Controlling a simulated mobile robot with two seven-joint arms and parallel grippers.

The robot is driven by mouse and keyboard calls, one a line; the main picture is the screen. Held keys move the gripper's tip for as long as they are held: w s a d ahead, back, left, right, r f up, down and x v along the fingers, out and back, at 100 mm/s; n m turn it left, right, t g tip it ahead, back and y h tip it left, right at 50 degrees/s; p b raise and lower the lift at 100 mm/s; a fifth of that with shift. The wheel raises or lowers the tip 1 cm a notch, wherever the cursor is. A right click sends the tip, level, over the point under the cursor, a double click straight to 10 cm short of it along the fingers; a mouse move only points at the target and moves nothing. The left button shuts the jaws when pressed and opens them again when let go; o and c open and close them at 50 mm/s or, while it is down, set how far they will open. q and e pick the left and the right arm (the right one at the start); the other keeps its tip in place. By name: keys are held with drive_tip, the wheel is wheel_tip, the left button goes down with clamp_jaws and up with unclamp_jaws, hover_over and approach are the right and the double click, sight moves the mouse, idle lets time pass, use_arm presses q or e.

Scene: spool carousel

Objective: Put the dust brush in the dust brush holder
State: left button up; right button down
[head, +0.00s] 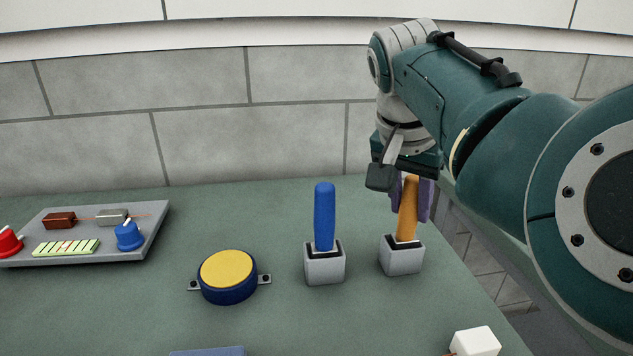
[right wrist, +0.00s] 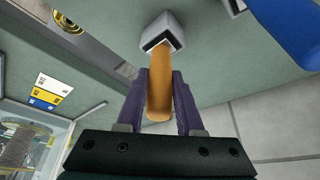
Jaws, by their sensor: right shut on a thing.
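The orange-handled tool (head: 408,208), which I take to be the dust brush, stands nearly upright, leaning slightly, with its lower end in a small grey square holder (head: 402,262). Its bristles are hidden. My right gripper (head: 411,199) comes down from above and is shut on the orange handle. In the right wrist view the purple fingers lie on both sides of the handle (right wrist: 160,88), and its far end goes into the dark opening of the holder (right wrist: 167,28). My left gripper is not in view.
A blue handle (head: 324,215) stands upright in a similar grey holder (head: 324,269) just left. A yellow-topped round blue part (head: 228,272) and a grey board with components (head: 140,247) lie farther left. A white block (head: 475,342) is near the front right. The wall is close behind.

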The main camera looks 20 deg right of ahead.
drive_tip(key=shift+f, duration=0.15)
drive_tip(key=c, duration=0.5)
unclamp_jaws()
drive_tip(key=shift+c, duration=0.2)
